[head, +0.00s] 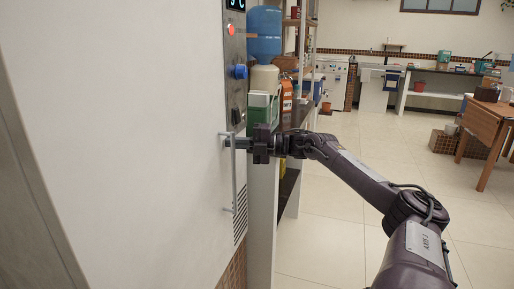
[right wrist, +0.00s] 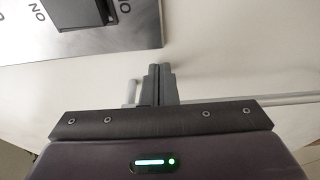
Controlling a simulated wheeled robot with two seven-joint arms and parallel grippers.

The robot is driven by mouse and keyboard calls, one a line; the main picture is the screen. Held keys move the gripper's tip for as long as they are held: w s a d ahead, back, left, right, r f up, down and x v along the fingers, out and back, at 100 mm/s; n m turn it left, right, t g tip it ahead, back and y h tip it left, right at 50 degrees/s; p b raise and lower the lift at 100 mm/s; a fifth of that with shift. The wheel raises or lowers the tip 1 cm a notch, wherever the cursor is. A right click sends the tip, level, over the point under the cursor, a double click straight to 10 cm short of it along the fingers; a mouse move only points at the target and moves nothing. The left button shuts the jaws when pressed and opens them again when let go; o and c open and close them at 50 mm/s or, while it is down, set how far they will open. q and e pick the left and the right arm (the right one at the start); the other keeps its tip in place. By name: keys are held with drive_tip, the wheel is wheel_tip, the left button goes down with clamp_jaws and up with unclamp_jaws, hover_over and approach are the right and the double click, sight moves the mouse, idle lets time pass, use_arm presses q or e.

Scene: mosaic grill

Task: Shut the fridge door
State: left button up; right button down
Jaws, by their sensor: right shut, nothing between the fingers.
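The fridge door (head: 140,130) is a large white panel filling the left of the head view. A thin upright bar handle (head: 235,185) is on its right part, below a steel control panel (head: 235,75). My right gripper (head: 226,142) is at the upper end of the handle, close to the white surface. In the right wrist view its fingers (right wrist: 157,78) are together and empty, beside the handle (right wrist: 285,99). I cannot tell whether they touch the door (right wrist: 225,60). No open gap at the door shows clearly. My left gripper is not in view.
A shelf unit (head: 288,195) with a blue water bottle (head: 264,35), a green-and-white container (head: 262,107) and an orange container (head: 286,100) stands just beyond the fridge. A wooden table (head: 488,125) is at the far right. The tiled floor (head: 330,235) between is clear.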

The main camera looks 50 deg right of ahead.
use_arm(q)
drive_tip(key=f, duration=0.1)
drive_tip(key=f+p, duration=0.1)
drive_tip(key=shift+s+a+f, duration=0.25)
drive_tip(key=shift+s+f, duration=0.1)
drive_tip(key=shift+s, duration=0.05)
use_arm(e)
drive_tip(key=v, duration=0.7)
drive_tip(key=shift+s+a+f, duration=0.15)
drive_tip(key=shift+s+a, duration=0.05)
drive_tip(key=shift+s, duration=0.15)
